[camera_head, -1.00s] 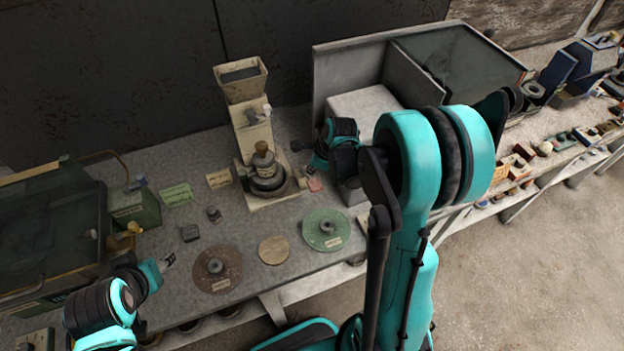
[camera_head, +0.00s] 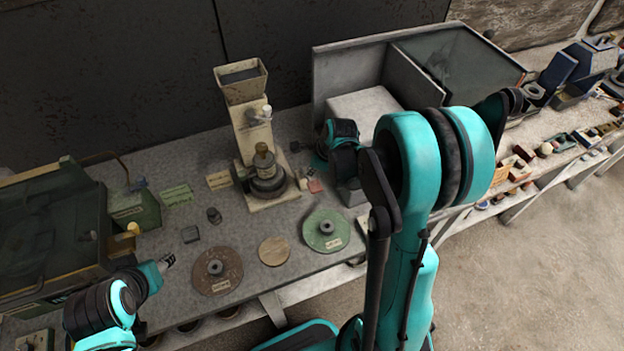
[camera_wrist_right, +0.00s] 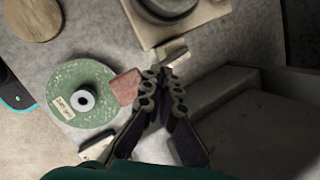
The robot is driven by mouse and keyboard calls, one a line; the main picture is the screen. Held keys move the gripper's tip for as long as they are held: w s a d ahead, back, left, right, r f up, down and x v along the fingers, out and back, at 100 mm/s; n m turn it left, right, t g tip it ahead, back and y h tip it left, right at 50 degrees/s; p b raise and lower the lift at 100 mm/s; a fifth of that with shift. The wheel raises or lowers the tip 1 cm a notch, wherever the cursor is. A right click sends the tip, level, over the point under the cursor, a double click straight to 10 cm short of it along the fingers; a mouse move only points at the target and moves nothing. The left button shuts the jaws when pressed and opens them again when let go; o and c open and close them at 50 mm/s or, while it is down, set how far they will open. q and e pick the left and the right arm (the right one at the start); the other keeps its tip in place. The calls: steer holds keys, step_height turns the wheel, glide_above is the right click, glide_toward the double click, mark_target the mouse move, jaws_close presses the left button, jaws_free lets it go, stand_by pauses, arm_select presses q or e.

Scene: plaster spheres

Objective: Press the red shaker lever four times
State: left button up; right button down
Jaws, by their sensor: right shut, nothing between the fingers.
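The shaker appears to be the cream machine (camera_head: 252,130) with a hopper on top and a dark round base with a brass-coloured knob. A small flat red piece (camera_head: 315,186) lies at its right; I cannot tell whether it is the lever. It also shows in the right wrist view (camera_wrist_right: 127,86), just left of my right gripper (camera_wrist_right: 165,78). That gripper is shut and empty, beside a short pale metal piece (camera_wrist_right: 176,52) at the machine's base plate; contact is unclear. My left gripper (camera_head: 168,261) hangs near the bench's front left, away from the machine.
A green disc (camera_head: 326,244), a brown disc (camera_head: 230,285) and a round wooden piece (camera_head: 274,261) lie along the bench front. A grey open-fronted enclosure (camera_head: 350,60) stands at the right, close to my right arm. A dark glazed box (camera_head: 45,230) stands at the left.

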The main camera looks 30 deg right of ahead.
mark_target(313, 182)
steer(key=shift+f, duration=0.15)
steer(key=shift+s+f+b, duration=0.2)
steer(key=shift+f+b, duration=0.05)
steer(key=shift+b, duration=0.2)
steer(key=shift+s+f+b, duration=0.4)
steer(key=shift+f+b, duration=0.4)
steer(key=shift+f, duration=0.05)
steer(key=shift+s+f+b, duration=0.35)
steer(key=shift+f+b, duration=0.45)
steer(key=shift+f, duration=0.05)
stand_by(1.6)
steer(key=shift+r, duration=0.1)
stand_by(0.5)
steer(key=shift+w+r+p, duration=0.3)
steer(key=shift+r+p, duration=0.2)
steer(key=shift+r, duration=0.2)
steer(key=shift+w+r+p, duration=0.35)
steer(key=shift+r+p, duration=0.15)
steer(key=shift+r, duration=0.15)
steer(key=shift+w+r+p, duration=0.3)
steer(key=shift+r+p, duration=0.2)
steer(key=shift+r, duration=0.2)
